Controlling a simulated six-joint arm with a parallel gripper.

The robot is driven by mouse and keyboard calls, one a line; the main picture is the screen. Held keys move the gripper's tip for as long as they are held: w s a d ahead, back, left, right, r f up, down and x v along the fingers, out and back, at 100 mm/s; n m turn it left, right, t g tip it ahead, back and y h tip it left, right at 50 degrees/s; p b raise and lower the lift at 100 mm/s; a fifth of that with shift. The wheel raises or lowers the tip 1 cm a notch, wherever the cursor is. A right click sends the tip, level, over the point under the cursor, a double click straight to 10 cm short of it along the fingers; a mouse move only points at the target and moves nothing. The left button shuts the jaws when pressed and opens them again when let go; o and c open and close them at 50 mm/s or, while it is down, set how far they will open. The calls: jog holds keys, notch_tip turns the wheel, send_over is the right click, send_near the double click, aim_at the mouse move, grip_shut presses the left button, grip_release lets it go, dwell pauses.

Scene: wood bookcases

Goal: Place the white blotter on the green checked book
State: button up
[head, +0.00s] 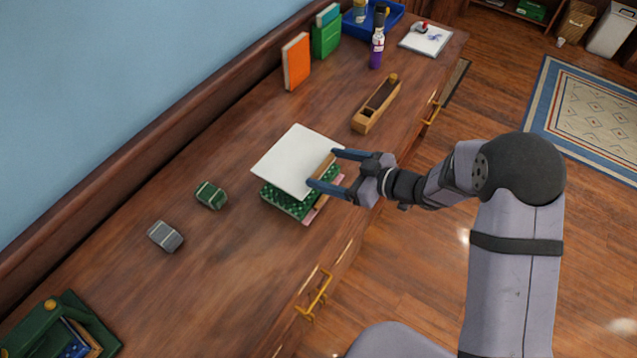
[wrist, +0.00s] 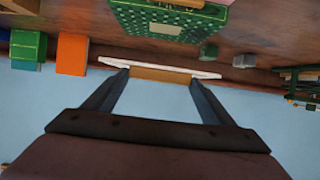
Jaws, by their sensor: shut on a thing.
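The white blotter (head: 297,160) is a flat white board with a wooden strip on its near edge. My gripper (head: 323,168) is shut on that strip, one finger at each end. In the wrist view the blotter (wrist: 160,66) shows edge-on between the fingers (wrist: 160,78). The green checked book (head: 288,201) lies flat on the desk, partly hidden under the blotter in the head view. In the wrist view a gap shows between the blotter and the green checked book (wrist: 130,18). A pink edge (head: 322,207) shows beneath the book.
A green block (head: 211,195) and a grey block (head: 165,236) lie to the left. A long wooden box (head: 377,105), an orange book (head: 296,62), a green book (head: 326,39) and a purple bottle (head: 377,48) stand farther back.

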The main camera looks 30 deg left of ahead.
jog(key=shift+f+p, duration=0.35)
jog(key=shift+f, duration=1.75)
jog(key=shift+f+p, duration=0.45)
jog(key=shift+f, duration=1.65)
jog(key=shift+f, duration=0.2)
jog(key=o, duration=1.1)
jog(key=shift+r, duration=0.1)
